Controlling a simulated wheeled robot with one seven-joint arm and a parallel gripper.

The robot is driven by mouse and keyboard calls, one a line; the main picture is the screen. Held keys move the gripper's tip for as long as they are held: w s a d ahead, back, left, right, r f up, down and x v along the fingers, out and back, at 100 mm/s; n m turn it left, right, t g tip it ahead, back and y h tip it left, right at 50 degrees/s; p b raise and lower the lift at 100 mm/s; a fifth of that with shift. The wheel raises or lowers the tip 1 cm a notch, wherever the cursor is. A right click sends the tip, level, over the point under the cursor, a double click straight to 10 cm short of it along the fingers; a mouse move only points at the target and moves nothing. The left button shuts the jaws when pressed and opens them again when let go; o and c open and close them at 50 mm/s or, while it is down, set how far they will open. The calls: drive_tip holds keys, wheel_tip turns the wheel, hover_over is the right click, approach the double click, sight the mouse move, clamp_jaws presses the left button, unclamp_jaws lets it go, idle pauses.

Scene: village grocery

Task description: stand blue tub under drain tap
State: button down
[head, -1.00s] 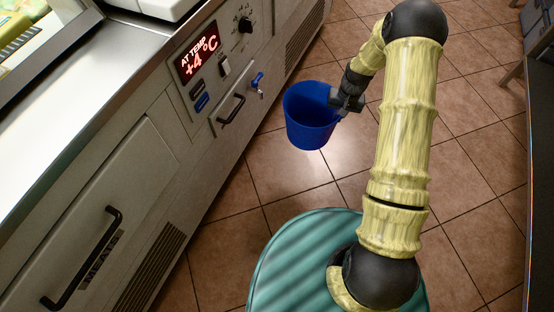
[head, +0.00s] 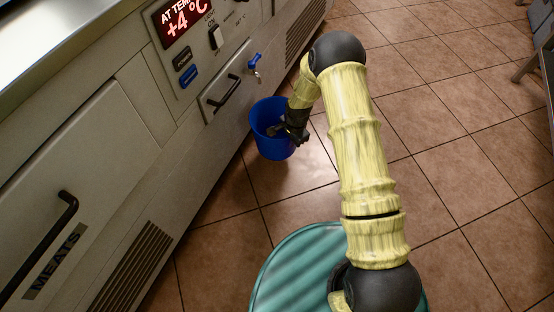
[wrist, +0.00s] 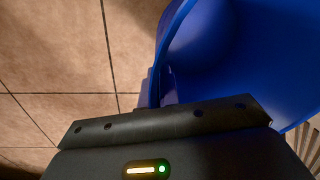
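The blue tub (head: 265,145) is upright in front of the cold counter, a little below and to the right of the drain tap (head: 255,64) in the head view. I cannot tell whether its base touches the floor. My gripper (head: 292,132) is at the tub's right side, shut on its wall near the rim. The wrist view shows the tub (wrist: 240,60) large at the right, its wall running down to the gripper; the fingertips are mostly hidden there. The tap has a blue lever and sticks out from the counter front.
The counter front has a black-handled panel (head: 222,92), a MEATS drawer (head: 45,215) and a lit +4 °C display (head: 182,18). Tiled floor (head: 440,120) is clear to the right. A stool or chair leg (head: 530,66) shows at the far right.

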drive_tip(key=shift+r, duration=0.1)
wheel_tip(320, 180, down, 6)
drive_tip(key=b, duration=0.3)
drive_tip(key=shift+b, duration=0.4)
wheel_tip(320, 180, down, 4)
drive_tip(key=shift+b, duration=1.2)
drive_tip(key=c, duration=1.6)
unclamp_jaws()
drive_tip(key=shift+c, duration=0.2)
